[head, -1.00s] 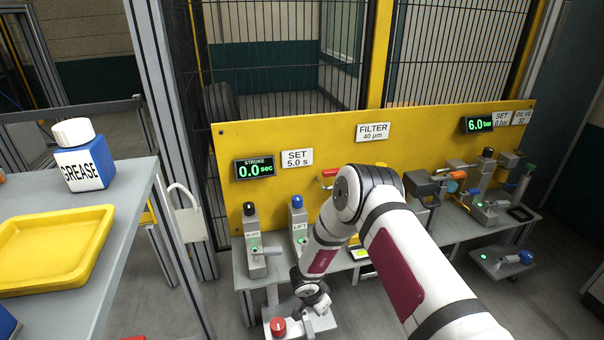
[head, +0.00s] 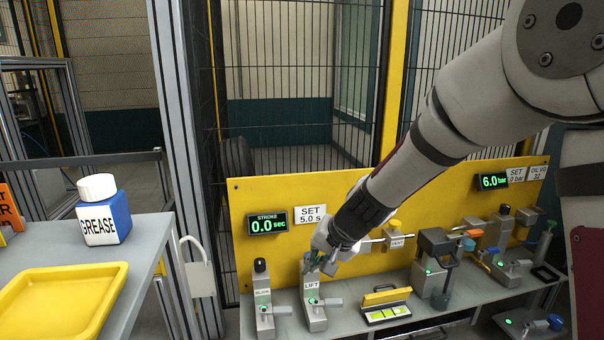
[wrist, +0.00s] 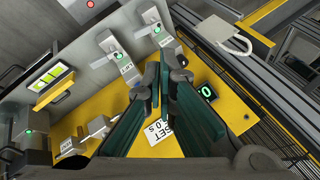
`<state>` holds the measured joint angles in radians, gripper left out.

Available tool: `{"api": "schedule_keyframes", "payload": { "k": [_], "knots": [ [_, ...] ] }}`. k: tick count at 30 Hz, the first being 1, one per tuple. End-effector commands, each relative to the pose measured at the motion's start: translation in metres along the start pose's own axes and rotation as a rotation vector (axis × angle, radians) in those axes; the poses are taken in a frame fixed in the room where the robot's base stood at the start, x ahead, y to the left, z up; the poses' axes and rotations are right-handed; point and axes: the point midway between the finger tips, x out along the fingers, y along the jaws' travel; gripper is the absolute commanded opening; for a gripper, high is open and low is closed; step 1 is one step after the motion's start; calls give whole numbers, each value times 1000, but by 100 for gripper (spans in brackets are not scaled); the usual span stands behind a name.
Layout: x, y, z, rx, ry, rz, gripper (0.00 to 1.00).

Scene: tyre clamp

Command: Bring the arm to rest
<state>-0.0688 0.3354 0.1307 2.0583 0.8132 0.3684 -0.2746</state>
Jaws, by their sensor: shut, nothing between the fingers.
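My gripper (head: 318,264) is in the head view at the end of my arm, which comes down from the upper right. Its fingers are shut and empty. In that view it overlaps the top of the valve marked LIFT (head: 315,308), hiding its knob; I cannot tell whether they touch. The wrist view shows the two dark green fingers (wrist: 163,80) meeting near the middle. The LIFT valve (wrist: 118,52) is there to their upper left. A second valve with a black knob (head: 263,305) stands to the left of LIFT in the head view.
A yellow-lidded box (head: 386,307) and several fittings stand to the right. A yellow tray (head: 60,290) and a grease bottle (head: 105,212) are on the left table.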

Motion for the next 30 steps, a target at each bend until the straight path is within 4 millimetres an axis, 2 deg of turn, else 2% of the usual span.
{"api": "schedule_keyframes", "payload": {
  "k": [1, 8, 15, 21, 30],
  "knots": [
    [-25, -3, 8, -31, -10, -4, 0],
    [-117, 6, 67, -147, -104, 28, 0],
    [-199, 42, 142, -227, -196, 128, 0],
    [-253, 86, 206, -253, -261, 247, 0],
    [-298, 138, 272, -242, -317, 391, 0]
  ]
}}
